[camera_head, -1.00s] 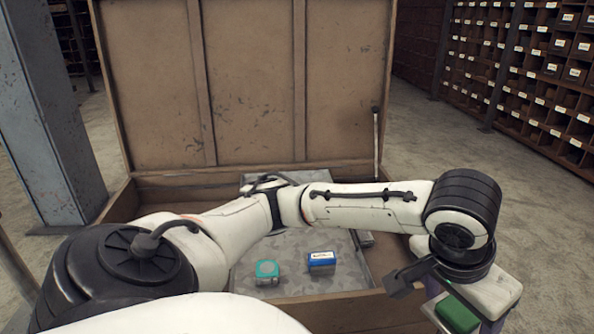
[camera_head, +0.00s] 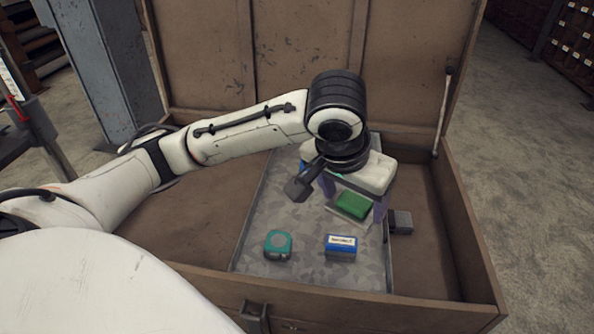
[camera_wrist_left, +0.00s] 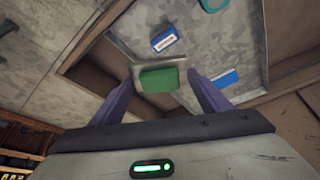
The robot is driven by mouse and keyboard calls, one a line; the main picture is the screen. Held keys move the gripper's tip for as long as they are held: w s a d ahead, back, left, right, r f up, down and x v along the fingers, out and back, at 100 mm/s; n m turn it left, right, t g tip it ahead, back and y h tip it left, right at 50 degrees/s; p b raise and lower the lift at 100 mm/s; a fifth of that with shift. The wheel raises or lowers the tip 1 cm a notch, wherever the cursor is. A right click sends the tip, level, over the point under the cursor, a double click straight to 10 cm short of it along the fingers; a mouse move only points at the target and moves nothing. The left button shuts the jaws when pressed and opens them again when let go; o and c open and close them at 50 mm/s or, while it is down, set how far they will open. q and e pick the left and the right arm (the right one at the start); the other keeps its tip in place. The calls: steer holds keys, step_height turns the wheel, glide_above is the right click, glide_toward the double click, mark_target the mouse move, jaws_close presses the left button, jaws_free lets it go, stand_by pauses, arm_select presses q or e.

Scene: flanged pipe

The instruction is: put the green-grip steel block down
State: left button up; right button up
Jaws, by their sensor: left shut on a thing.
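My left gripper (camera_head: 352,208) is shut on the green-grip steel block (camera_head: 354,204), above the grey metal sheet (camera_head: 262,215) inside the open wooden chest (camera_head: 488,285). The block's green grip (camera_wrist_left: 160,79) shows between the two purple fingers (camera_wrist_left: 164,98) in the left wrist view, with a pale steel edge beyond it. The block appears held above the sheet; the exact gap cannot be told. My right gripper is not in view.
A teal block (camera_head: 278,245) and a blue labelled block (camera_head: 341,246) sit on the sheet's near part. A grey block (camera_head: 400,222) is at its right edge. Another blue block (camera_wrist_left: 225,78) shows in the wrist view. The chest's walls and raised lid (camera_head: 300,60) surround the area.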

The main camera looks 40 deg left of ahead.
arm_select(q)
steer(key=w+a+n+p, duration=0.2)
steer(key=w+a, duration=0.2)
steer(key=w, duration=0.2)
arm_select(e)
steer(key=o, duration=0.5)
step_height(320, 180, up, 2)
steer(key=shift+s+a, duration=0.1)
arm_select(q)
steer(key=n+y+p, duration=0.2)
steer(key=n, duration=0.2)
glide_above(320, 203)
steer(key=s, duration=0.1)
steer(key=f, duration=0.8)
steer(key=d+f, duration=0.1)
steer(key=f, duration=0.4)
steer(key=shift+s, duration=0.2)
steer(key=shift+f, duration=2.05)
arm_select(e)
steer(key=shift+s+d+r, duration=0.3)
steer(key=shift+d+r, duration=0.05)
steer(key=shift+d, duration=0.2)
arm_select(q)
steer(key=shift+f, duration=0.15)
steer(key=o, duration=1.4)
steer(key=shift+f, duration=0.1)
steer(key=shift+o, duration=0.2)
